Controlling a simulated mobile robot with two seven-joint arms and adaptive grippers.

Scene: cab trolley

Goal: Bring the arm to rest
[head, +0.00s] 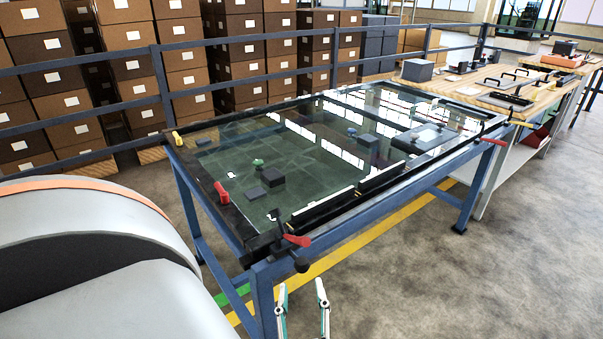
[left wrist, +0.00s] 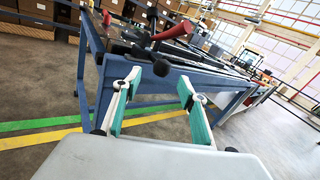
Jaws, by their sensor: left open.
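My left gripper (head: 302,305) shows at the bottom of the head view, in front of the near corner of the blue-framed glass table (head: 205,207). Its two fingers are apart with nothing between them. In the left wrist view the open gripper (left wrist: 155,92) has green pads and points toward the table (left wrist: 90,45). A red-handled clamp (head: 296,241) sits on the table's near corner, and it also shows in the left wrist view (left wrist: 172,28), beyond the fingers. The gripper appears apart from the table and clamp. My right gripper is not in view.
The glass top carries a dark block (head: 272,177) and other small items. A red clamp (head: 221,192) and a yellow one (head: 177,137) sit on its left edge. A wooden bench (head: 480,85) stands at the right. Stacked boxes (head: 180,60) stand behind a railing. Floor at lower right is clear.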

